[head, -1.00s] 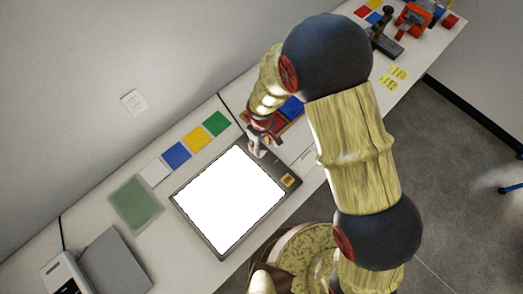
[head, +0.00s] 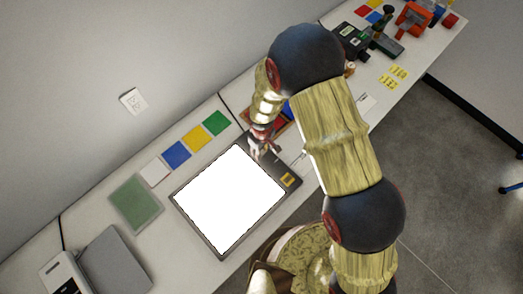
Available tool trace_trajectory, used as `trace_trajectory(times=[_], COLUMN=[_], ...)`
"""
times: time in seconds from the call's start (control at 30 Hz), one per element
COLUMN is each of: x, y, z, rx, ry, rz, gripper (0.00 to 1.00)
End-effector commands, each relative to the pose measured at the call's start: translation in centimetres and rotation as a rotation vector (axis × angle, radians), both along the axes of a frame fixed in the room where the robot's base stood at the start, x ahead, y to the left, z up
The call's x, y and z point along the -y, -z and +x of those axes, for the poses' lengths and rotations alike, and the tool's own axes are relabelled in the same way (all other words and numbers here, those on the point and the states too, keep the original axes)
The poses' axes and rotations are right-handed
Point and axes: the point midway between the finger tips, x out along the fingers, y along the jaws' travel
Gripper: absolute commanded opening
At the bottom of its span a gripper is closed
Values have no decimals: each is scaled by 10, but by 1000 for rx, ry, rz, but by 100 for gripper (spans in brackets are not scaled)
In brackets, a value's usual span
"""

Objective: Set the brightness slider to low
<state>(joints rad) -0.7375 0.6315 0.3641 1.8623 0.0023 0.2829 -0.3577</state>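A light box (head: 176,204) with a bright white panel and a dark frame lies on the long white table. A dark control strip runs along its right side, with a small yellow label (head: 288,180) near the lower end. My gripper (head: 262,151) is over the upper end of this strip, pointing down. It is small in view and partly covered by my wrist, so I cannot tell whether its fingers are apart or touching the strip. The brightness slider cannot be made out; the gripper may hide it.
Red and blue pieces in a tray (head: 282,121) lie just behind my wrist. Coloured squares, including a blue one (head: 177,154), and a green mat (head: 135,204) lie left of the light box. A grey panel (head: 115,262) is at the lower left. Tools, including an orange one (head: 412,19), stand far right.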

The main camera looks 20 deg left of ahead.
Motion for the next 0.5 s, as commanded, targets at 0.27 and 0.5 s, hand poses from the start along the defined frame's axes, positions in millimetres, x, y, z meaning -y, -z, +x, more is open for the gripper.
trace_trajectory(times=[0.27, 0.5], x=[0, 0], y=[0, 0], z=[0, 0], rx=[0, 0], ry=[0, 0], rz=[0, 0], gripper=[14, 1])
